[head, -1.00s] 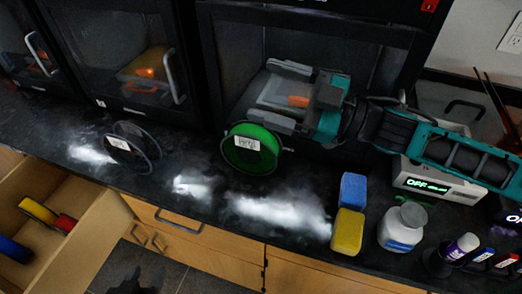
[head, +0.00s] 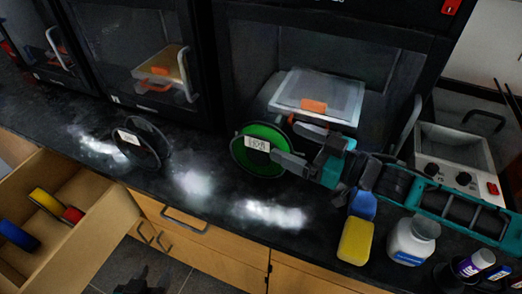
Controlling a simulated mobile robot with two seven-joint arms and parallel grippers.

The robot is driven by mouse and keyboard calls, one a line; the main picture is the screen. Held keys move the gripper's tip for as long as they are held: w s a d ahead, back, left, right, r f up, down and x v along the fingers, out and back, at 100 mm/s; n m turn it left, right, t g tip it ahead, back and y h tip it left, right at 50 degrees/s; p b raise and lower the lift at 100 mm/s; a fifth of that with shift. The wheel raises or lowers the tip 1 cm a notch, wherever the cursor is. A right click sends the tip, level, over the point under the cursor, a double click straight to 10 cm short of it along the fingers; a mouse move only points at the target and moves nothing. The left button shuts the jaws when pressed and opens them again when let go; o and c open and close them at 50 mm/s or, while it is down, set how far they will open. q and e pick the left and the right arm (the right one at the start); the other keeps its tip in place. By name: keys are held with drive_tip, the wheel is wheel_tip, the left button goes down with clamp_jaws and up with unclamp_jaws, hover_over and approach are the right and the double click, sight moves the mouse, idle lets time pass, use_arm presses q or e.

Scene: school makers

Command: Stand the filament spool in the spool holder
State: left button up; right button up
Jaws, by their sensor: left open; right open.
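A green filament spool (head: 249,160) with a white label and a dark rim is at the counter's back edge, before the open printer chamber. I cannot tell whether it stands in a holder. My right gripper (head: 287,147) reaches in from the right with its jaws open. Its fingers are at the spool's right side and partly hide it; contact is unclear. A black ring-shaped piece with a white label (head: 128,137) stands further left; I cannot tell whether it is a spool or a spool holder.
An open wooden drawer (head: 92,240) at left holds yellow, red and blue rolls. A yellow block (head: 355,242), a blue block (head: 362,205) and a white jar (head: 412,240) stand at right. A printer tray (head: 318,95) sits behind the gripper.

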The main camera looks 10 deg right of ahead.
sight(271, 133)
drive_tip(key=shift+x, duration=2.9)
drive_tip(key=shift+c, duration=0.4)
clamp_jaws()
